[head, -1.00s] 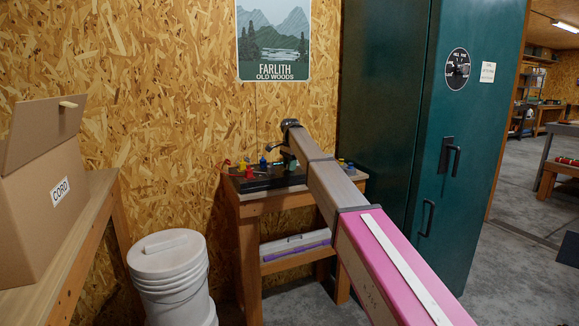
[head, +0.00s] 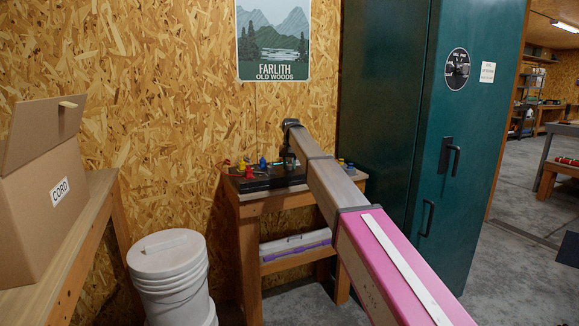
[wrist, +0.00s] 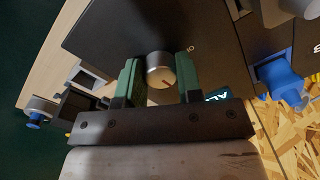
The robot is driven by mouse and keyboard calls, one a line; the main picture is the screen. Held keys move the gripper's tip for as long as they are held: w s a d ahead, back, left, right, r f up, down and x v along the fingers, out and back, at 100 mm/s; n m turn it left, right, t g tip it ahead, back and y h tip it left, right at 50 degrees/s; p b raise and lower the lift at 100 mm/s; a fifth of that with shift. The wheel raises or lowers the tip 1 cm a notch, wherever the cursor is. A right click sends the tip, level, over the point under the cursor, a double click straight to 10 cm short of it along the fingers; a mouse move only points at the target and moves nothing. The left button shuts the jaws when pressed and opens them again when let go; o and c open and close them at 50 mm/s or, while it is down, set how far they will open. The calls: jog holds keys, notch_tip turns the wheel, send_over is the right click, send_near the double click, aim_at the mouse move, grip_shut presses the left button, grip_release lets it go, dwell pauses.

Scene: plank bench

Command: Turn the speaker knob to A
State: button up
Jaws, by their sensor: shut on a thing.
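The speaker knob (wrist: 160,70) is a round pale metal knob with a dark reddish pointer line. It sits on a black panel (wrist: 120,30). In the wrist view my gripper (wrist: 158,75) has its green fingers shut on the knob, one on each side. A small light mark shows on the panel beside the knob, too unclear to read for certain. In the head view the black box (head: 262,182) lies on a small wooden bench, with my gripper (head: 289,162) over its right part; the knob is too small to make out there.
Red, yellow and blue parts (head: 248,172) stand along the box. A blue connector (wrist: 282,85) is at right in the wrist view. The chipboard wall is close behind; a green cabinet (head: 385,120) stands right, a white bucket (head: 170,260) left.

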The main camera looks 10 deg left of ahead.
jog(key=shift+n, duration=1.7)
jog(key=o, duration=0.9)
jog(key=shift+o, duration=0.2)
jog(key=shift+r, duration=0.15)
notch_tip(320, 180, up, 11)
jog(key=shift+d+f, duration=0.2)
